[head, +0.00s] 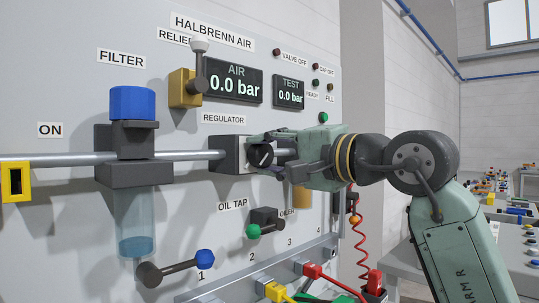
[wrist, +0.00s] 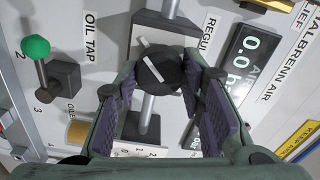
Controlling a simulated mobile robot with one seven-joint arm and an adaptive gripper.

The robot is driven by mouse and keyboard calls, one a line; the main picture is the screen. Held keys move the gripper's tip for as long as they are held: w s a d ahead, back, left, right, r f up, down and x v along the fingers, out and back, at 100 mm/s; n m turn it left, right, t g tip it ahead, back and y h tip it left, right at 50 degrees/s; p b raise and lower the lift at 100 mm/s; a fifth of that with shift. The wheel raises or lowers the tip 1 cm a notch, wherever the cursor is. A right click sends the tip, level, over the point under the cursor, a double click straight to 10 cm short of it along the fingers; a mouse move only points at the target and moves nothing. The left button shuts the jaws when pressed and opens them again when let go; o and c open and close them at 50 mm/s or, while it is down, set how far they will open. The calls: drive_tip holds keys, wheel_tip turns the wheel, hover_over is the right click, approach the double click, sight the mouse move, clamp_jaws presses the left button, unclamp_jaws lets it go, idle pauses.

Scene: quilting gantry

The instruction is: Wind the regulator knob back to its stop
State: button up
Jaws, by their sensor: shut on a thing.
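The regulator knob (head: 262,156) is a black round knob with a white mark, on a grey block (head: 231,154) under the REGULATOR label. In the wrist view the knob (wrist: 161,70) sits between the two purple-padded fingers. My gripper (wrist: 158,76) is shut on it, with a pad on either side. In the head view my gripper (head: 275,152) reaches the knob from the right, and its fingers partly cover it. The AIR display (head: 236,85) and the TEST display (head: 289,93) both read 0.0 bar.
A filter with a blue cap (head: 132,103) stands left on the pipe. A yellow relief valve (head: 184,88) is above. The green-knobbed oil tap (head: 264,222) is just below my gripper. A blue-knobbed lever (head: 204,259) and a red coiled hose (head: 359,247) are lower.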

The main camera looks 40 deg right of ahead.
drive_tip(key=o, duration=1.1)
drive_tip(key=shift+o, duration=0.2)
drive_tip(key=s, duration=1.2)
drive_tip(key=shift+d, duration=0.45)
